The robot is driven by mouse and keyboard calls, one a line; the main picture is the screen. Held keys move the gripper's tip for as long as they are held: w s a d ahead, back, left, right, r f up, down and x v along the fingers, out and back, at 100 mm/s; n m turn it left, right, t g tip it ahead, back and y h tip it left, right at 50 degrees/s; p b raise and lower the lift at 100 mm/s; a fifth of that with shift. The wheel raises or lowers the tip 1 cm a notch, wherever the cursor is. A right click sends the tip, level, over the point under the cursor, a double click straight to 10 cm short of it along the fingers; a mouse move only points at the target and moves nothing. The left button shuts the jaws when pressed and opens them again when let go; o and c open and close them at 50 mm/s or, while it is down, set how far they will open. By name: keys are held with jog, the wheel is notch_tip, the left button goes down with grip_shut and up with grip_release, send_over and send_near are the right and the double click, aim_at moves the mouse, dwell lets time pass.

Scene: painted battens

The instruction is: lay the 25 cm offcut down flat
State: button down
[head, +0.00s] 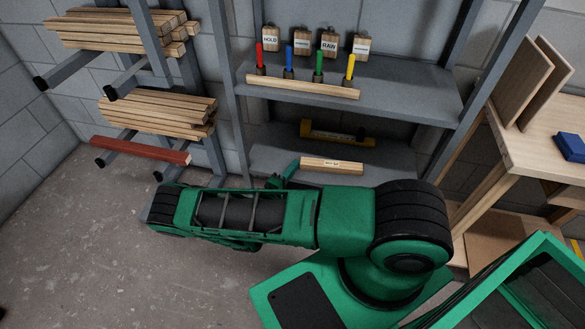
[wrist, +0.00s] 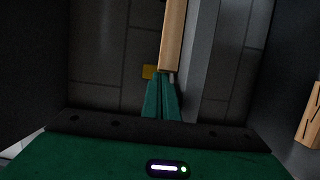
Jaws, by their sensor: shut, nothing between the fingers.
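A short pale wooden offcut (head: 332,166) with a small label lies lengthwise along the front of the lower shelf. The label is too small to read surely. My gripper (head: 286,174) is just left of its left end, partly hidden behind my arm. In the wrist view my gripper's green fingers (wrist: 160,98) are together with nothing between them. A pale wooden batten (wrist: 173,36) shows just beyond the fingertips, its near end close to them. I cannot tell whether they touch, nor surely whether it is the offcut.
A longer batten (head: 303,87) lies on the upper shelf (head: 410,90), before several coloured markers. A yellow level (head: 338,134) lies behind the offcut. A rack at left holds battens (head: 155,115) and a red batten (head: 140,150). A workbench (head: 540,130) stands at right. Floor at left is clear.

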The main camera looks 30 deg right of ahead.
aim_at(282, 170)
jog(key=shift+w+a, duration=0.15)
jog(key=shift+w, duration=0.05)
jog(key=w+a, duration=0.2)
jog(key=a, duration=0.1)
jog(key=shift+w+f, duration=0.1)
jog(key=shift+w, duration=0.05)
jog(key=v, duration=0.9)
jog(key=shift+a, duration=0.25)
